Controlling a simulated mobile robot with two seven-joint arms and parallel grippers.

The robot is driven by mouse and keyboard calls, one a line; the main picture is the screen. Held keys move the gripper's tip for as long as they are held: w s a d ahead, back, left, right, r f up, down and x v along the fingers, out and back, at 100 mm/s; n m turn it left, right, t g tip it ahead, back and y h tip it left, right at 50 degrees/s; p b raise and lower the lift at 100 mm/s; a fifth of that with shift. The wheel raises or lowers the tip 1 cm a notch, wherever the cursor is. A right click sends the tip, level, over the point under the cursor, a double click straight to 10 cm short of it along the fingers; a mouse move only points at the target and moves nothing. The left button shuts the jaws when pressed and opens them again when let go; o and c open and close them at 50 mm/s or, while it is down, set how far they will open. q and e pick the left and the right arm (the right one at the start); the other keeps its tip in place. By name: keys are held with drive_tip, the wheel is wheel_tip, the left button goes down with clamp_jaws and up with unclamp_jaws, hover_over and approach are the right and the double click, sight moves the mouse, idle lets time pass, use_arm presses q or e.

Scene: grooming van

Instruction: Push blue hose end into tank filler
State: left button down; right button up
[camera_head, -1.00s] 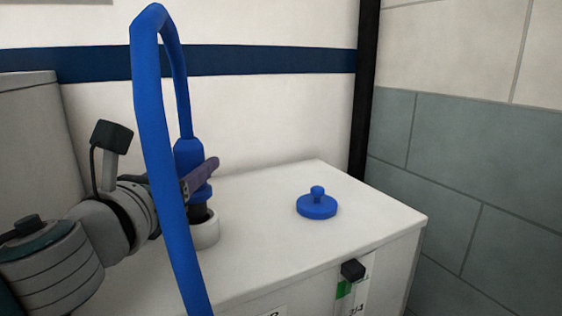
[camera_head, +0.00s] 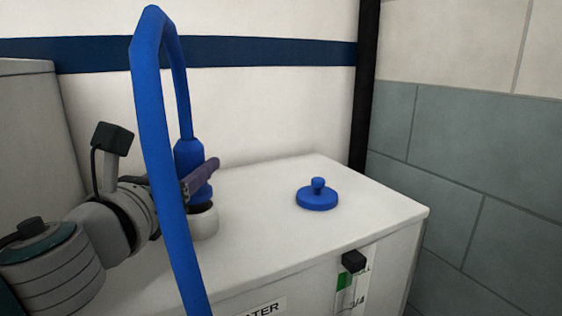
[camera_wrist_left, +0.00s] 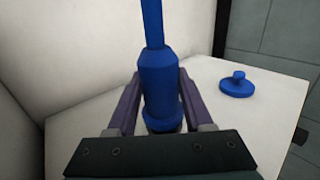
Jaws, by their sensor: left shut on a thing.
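The blue hose end (camera_head: 189,158) stands upright over the white tank filler (camera_head: 206,222) on top of the white tank (camera_head: 270,215). Its dark lower tip is mostly hidden at the filler mouth, so how deep it sits is hard to tell. My left gripper (camera_head: 203,178) is shut on the hose end, with the fingers on either side of it. In the left wrist view the hose end (camera_wrist_left: 158,85) is between the two purple fingers (camera_wrist_left: 157,105). The blue hose (camera_head: 152,120) loops up and falls in front of my wrist. My right gripper is not in view.
A blue cap (camera_head: 317,197) with a knob lies on the tank top, right of the filler. A dark knob (camera_head: 353,262) and level gauge are on the tank front. A black post (camera_head: 363,90) and tiled wall stand behind. The tank top around the cap is clear.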

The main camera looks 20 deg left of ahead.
use_arm(q)
drive_tip(key=shift+f+b, duration=0.6)
drive_tip(key=shift+f, duration=0.15)
idle(0.7)
drive_tip(key=shift+c, duration=1.1)
unclamp_jaws()
